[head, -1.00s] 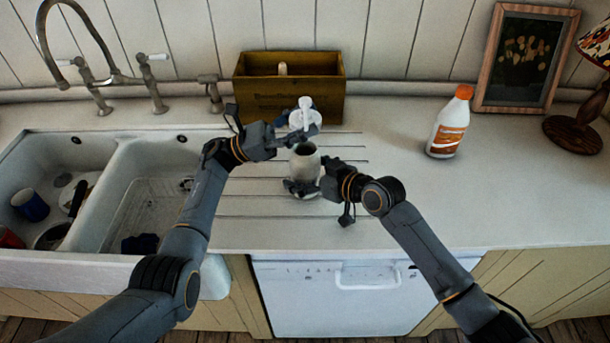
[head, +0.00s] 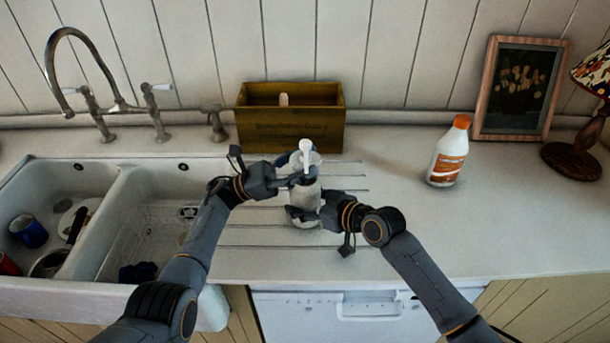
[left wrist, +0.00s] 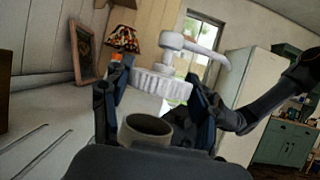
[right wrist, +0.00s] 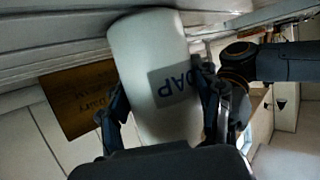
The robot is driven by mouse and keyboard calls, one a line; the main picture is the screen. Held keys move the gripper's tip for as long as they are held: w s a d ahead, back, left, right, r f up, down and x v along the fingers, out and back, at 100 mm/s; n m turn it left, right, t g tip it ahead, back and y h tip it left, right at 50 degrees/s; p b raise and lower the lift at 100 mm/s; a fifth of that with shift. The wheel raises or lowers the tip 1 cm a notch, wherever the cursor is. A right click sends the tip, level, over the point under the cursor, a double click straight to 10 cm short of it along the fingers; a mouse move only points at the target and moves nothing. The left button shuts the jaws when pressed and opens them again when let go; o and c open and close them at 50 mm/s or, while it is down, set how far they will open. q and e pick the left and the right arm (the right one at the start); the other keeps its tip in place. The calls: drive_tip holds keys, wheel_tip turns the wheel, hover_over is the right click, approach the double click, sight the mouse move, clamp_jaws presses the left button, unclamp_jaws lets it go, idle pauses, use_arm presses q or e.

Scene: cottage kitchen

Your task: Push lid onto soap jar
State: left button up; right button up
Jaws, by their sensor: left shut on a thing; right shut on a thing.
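The lid (head: 306,157) is white with a pump spout, and my left gripper (head: 288,172) is shut on it. In the left wrist view the lid (left wrist: 160,83) is between the fingers, with the open dark mouth of the soap jar (left wrist: 147,127) lower in the picture. The pale jar (head: 304,197) stands upright on the drainer, partly hidden by the grippers. My right gripper (head: 318,210) is shut on the jar. The right wrist view shows the jar (right wrist: 152,70) between its fingers, with the word SOAP. The lid looks above the jar, apart from its mouth.
A wooden box (head: 290,128) stands close behind the grippers. A white bottle with an orange cap (head: 447,158), a framed picture (head: 519,90) and a lamp (head: 573,160) stand to the right. The double sink (head: 110,215) with dishes is at left.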

sight(305, 181)
use_arm(q)
drive_tip(key=shift+f, duration=1.05)
drive_tip(key=shift+f, duration=0.9)
drive_tip(key=shift+s+f+b, duration=0.15)
drive_tip(key=shift+f+b, duration=0.65)
drive_tip(key=shift+f, duration=0.15)
drive_tip(key=shift+r, duration=0.9)
drive_tip(key=shift+f, duration=1)
idle(1.2)
drive_tip(key=shift+r+n, duration=0.3)
drive_tip(key=shift+r, duration=0.05)
